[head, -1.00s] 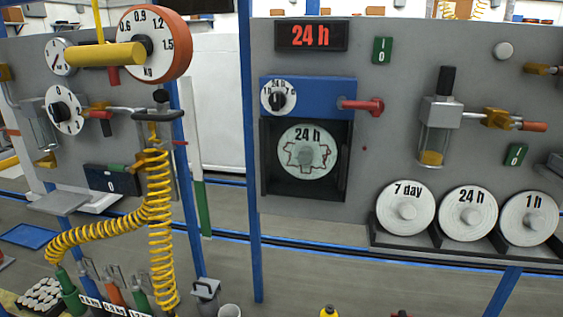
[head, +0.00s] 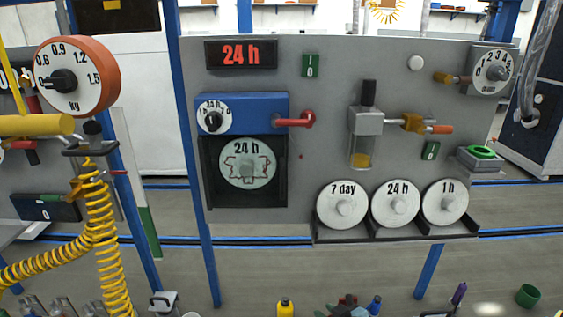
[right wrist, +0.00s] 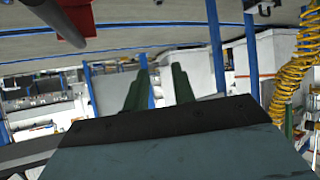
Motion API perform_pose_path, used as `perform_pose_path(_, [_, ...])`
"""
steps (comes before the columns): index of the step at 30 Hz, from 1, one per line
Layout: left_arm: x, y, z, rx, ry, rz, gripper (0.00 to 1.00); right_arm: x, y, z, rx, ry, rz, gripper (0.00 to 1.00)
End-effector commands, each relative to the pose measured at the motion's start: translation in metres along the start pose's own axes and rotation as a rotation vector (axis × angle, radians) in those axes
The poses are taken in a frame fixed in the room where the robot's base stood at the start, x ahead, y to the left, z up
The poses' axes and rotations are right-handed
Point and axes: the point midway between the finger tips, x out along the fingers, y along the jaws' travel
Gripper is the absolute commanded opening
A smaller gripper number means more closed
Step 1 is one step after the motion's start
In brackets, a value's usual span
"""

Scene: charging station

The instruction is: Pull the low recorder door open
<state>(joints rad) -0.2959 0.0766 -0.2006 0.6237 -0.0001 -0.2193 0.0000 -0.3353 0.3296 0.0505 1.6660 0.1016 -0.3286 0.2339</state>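The recorder is on the grey panel in the head view. Its blue upper housing (head: 262,112) carries a white dial (head: 213,117). A red handle (head: 300,120) sticks out at its right. Below is a dark square frame (head: 283,190) around a pale 24 h disc (head: 247,163); I cannot tell a separate door pane there. My right gripper (right wrist: 161,70) shows in the right wrist view as two dark green fingers, apart, with nothing seen between them. I cannot make it out surely in the head view, so its distance from the recorder is unclear. My left gripper is out of view.
A tray (head: 400,234) with three white discs juts out at the panel's lower right. A yellow coiled hose (head: 103,235) hangs at the left. A yellow bottle (head: 285,307) and a green cup (head: 528,295) stand low in front. The space before the recorder looks clear.

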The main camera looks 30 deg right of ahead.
Motion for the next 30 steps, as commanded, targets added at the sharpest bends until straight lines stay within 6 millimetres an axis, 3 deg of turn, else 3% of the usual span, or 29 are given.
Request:
perform_pose_path(1, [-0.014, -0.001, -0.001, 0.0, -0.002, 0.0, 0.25, -0.018, 0.003, -0.062, 0.003, 0.095, -0.01, 0.26])
perform_pose_path(3, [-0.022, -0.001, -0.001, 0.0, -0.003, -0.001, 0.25, -0.042, 0.003, -0.128, 0.009, 0.206, -0.027, 0.26])
perform_pose_path(6, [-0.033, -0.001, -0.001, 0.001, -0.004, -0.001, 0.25, -0.08, -0.002, -0.205, 0.012, 0.341, -0.06, 0.26])
perform_pose_path(10, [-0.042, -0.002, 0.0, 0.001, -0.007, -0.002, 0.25, -0.124, -0.012, -0.27, 0.009, 0.465, -0.1, 0.26])
perform_pose_path(13, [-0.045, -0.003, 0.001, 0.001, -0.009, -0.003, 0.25, -0.145, -0.018, -0.297, 0.004, 0.52, -0.122, 0.26])
perform_pose_path(17, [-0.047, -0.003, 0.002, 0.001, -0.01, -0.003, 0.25, -0.154, -0.022, -0.311, 0.004, 0.549, -0.134, 0.26])
perform_pose_path(23, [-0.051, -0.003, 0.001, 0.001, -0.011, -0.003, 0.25, -0.135, -0.025, -0.324, 0.004, 0.552, -0.134, 0.26])
perform_pose_path(30, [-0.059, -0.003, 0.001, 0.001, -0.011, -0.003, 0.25, -0.097, -0.03, -0.348, 0.004, 0.551, -0.134, 0.26])
